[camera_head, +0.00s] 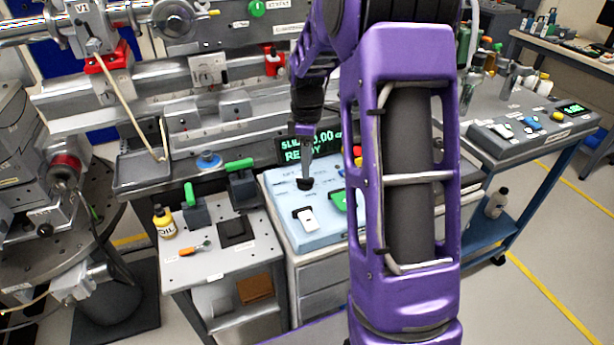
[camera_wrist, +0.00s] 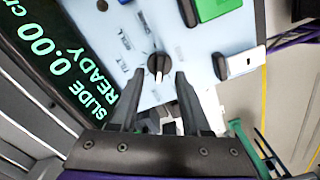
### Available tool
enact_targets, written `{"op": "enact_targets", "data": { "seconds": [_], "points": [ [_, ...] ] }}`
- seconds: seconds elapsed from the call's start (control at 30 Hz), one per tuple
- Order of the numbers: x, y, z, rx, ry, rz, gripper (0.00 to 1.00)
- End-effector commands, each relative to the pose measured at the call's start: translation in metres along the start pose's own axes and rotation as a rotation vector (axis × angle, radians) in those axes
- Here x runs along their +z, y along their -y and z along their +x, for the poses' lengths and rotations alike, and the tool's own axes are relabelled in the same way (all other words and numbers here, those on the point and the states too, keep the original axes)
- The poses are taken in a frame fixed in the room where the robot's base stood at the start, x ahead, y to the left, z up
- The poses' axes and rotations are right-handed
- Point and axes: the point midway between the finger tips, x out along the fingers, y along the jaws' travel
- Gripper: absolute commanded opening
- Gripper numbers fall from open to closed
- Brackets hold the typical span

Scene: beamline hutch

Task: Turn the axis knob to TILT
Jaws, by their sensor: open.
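The axis knob (camera_wrist: 156,62) is a small, round black knob with a white mark on the light blue control panel (camera_wrist: 205,55). In the wrist view the white mark points down the picture, toward my gripper. In the head view the knob (camera_head: 304,184) sits at the panel's far left, below my gripper's tip.
A green-lettered display (camera_head: 308,146) behind the panel reads SLIDE 0.00 and READY. On the panel are a white switch (camera_head: 306,219) and a green switch (camera_head: 338,200). The left bench top (camera_head: 190,270) holds a yellow oil bottle (camera_head: 164,222) and green-handled blocks. Another control panel (camera_head: 535,132) stands at right.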

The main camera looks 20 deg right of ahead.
Motion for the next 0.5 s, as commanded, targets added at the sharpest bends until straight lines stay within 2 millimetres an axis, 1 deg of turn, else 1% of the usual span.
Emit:
{"op": "enact_targets", "data": {
  "seconds": [0.03, 0.2, 0.33, 0.5],
  "points": [
    [0.0, 0.001, 0.011, -0.003, 0.001, 0.0, 0.47],
    [0.0, 0.0, 0.031, -0.002, 0.001, 0.0, 0.47],
    [0.0, 0.0, 0.037, 0.001, 0.0, 0.0, 0.47],
    [0.0, 0.0, 0.038, 0.001, 0.0, 0.0, 0.47]
  ]
}}
